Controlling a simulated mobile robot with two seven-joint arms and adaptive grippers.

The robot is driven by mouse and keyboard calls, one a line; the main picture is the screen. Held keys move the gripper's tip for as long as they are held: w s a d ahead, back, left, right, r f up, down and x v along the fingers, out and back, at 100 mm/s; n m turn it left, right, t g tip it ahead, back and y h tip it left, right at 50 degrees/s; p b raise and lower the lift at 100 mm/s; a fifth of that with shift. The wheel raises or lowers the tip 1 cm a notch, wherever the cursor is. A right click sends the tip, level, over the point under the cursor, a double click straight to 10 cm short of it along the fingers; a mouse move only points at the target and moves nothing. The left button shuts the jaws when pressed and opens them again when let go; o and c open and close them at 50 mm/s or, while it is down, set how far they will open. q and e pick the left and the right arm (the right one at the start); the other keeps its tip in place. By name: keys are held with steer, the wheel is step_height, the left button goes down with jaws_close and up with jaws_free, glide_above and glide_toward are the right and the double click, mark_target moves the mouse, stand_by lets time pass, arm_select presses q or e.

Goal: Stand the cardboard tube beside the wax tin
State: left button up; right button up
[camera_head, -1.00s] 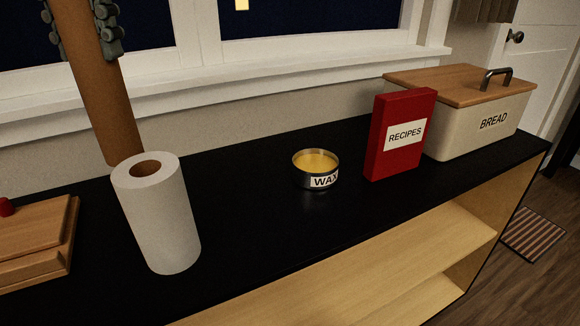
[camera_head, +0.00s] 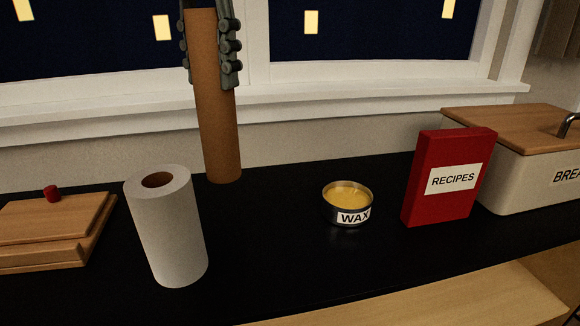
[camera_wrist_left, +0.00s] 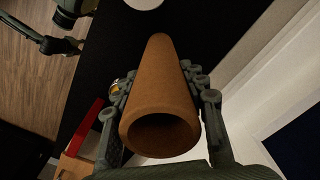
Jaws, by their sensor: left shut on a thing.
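The brown cardboard tube (camera_head: 218,130) is upright at the back of the black counter, behind and to the right of the paper roll. My left gripper (camera_head: 211,48) is shut on its upper part, with fingers on both sides. I cannot tell whether the tube's lower end touches the counter. The left wrist view shows the tube (camera_wrist_left: 160,95) between the fingers of the left gripper (camera_wrist_left: 160,100), its open end toward the camera. The wax tin (camera_head: 347,203), round with yellow wax, stands on the counter to the right, clearly apart from the tube. My right gripper is not in the head view.
A white paper roll (camera_head: 168,230) stands front left of the tube. A wooden box with a red knob (camera_head: 51,192) is at the far left. A red recipes box (camera_head: 447,178) and a bread bin (camera_head: 530,165) stand right of the tin. The counter (camera_head: 285,205) between tube and tin is bare.

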arm_select(q)
steer(key=s+d+f+b, duration=0.1)
steer(key=s+d+f, duration=0.1)
steer(key=d+f, duration=0.7)
steer(key=shift+d+f+b, duration=0.15)
steer(key=shift+f+b, duration=0.2)
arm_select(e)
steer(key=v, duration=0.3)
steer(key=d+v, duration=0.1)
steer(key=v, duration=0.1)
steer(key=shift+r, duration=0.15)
arm_select(q)
steer(key=shift+s, duration=0.1)
steer(key=shift+f, duration=0.2)
steer(key=o, duration=0.8)
steer(key=shift+o, duration=0.2)
steer(key=shift+r, duration=0.1)
